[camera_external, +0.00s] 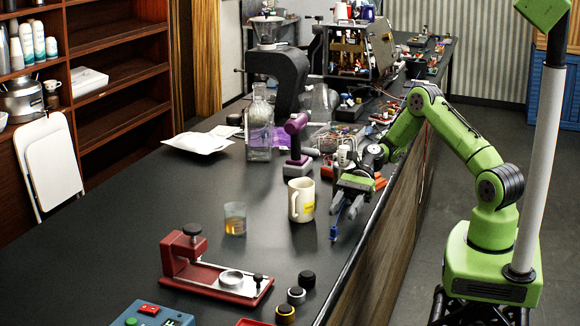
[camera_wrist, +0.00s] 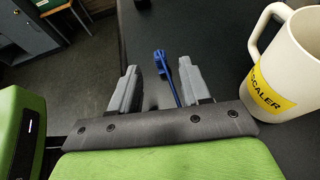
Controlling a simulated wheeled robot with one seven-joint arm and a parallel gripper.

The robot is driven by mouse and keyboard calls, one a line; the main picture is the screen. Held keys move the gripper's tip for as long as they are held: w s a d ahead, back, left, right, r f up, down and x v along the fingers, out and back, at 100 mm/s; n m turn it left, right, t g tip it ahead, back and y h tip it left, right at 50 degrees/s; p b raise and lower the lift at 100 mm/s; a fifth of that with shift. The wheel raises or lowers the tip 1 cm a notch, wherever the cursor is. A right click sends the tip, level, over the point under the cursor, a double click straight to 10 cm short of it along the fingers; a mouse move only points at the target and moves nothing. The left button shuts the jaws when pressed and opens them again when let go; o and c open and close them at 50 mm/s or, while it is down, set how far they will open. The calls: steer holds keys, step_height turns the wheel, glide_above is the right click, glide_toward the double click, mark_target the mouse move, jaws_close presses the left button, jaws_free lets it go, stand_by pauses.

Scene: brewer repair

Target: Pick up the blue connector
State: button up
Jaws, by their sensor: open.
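The blue connector (camera_external: 333,233) stands out as a small blue piece on the black counter near its front edge, just below my gripper (camera_external: 345,208). In the wrist view the blue connector (camera_wrist: 165,72) is a thin blue part with a forked top. It lies between the two grey fingers of my gripper (camera_wrist: 156,88), closer to the right finger. The fingers are apart and my gripper is open. I cannot tell whether the right finger touches the connector.
A cream mug (camera_external: 302,200) with a yellow label stands close to my gripper; it also shows in the wrist view (camera_wrist: 285,70). A glass of amber liquid (camera_external: 235,220), a red clamp device (camera_external: 215,272) and several knobs stand nearby. The counter edge is close.

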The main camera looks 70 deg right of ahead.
mark_target(334, 228)
steer(key=x, duration=0.5)
steer(key=shift+s+d+b, duration=0.1)
steer(key=shift+b, duration=0.2)
jaws_close()
steer(key=shift+r, duration=0.1)
step_height(334, 228, up, 10)
steer(key=p, duration=0.2)
